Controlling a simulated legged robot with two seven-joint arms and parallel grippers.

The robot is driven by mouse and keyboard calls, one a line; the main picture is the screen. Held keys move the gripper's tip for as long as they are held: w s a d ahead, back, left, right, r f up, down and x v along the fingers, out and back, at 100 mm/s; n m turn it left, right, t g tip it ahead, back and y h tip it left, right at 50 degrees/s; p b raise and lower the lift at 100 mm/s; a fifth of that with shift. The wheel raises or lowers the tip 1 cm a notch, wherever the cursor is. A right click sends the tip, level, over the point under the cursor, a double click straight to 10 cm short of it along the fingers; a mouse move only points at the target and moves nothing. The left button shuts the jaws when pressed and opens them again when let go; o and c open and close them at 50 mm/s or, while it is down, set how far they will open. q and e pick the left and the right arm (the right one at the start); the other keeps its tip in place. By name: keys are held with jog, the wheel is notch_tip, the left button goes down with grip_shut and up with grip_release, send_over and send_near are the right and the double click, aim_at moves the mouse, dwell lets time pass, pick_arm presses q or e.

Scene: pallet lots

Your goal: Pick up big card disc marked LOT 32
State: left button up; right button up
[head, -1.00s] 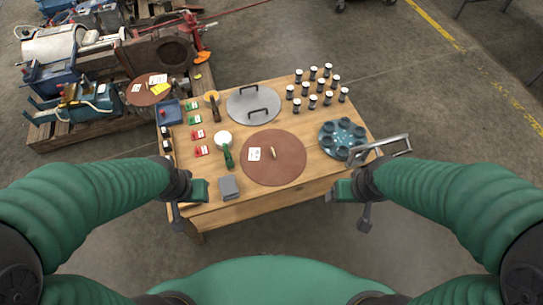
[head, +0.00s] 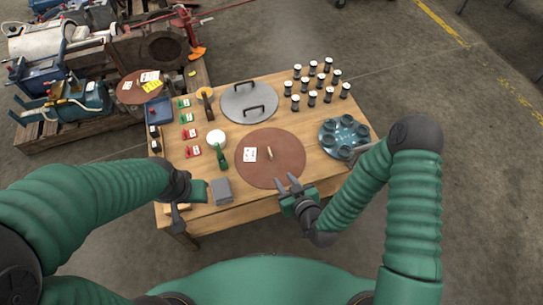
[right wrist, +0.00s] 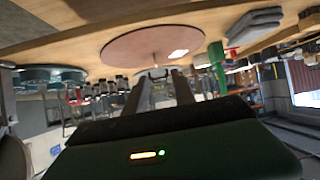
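A big brown disc (head: 284,150) lies flat on the table, with a white label (head: 250,154) and a small pale upright handle (head: 269,153) at its middle. The label's writing is too small to read. A smaller brown disc (head: 128,92) with white and yellow labels lies on the pallet at the left. My right gripper (head: 288,183) is open and empty at the big disc's near right edge. In the right wrist view its two fingers (right wrist: 158,94) stand apart, with the disc (right wrist: 130,46) beyond them. My left gripper (head: 190,193) is by the table's near left corner; its fingers are unclear.
A grey disc with two black handles (head: 235,106) lies behind the big disc. A blue round tray with cups (head: 342,137) is at right, several black-and-white jars (head: 312,99) behind. A green-handled tool (head: 221,156) and grey block (head: 221,190) lie left.

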jog(key=m+t, duration=0.1)
jog(key=b, duration=0.4)
send_near(270, 152)
jog(key=shift+t+h, duration=0.3)
jog(key=x, duration=0.5)
jog(key=shift+s+a+f, duration=0.15)
jog(key=shift+a+f, duration=0.15)
jog(key=shift+a, duration=0.05)
jog(key=b+x, duration=0.3)
jog(key=x, duration=0.2)
jog(key=shift+d+f+b, duration=0.2)
jog(key=shift+f+b, duration=0.1)
jog(key=shift+b, duration=0.05)
jog(key=shift+r, duration=0.2)
grip_shut()
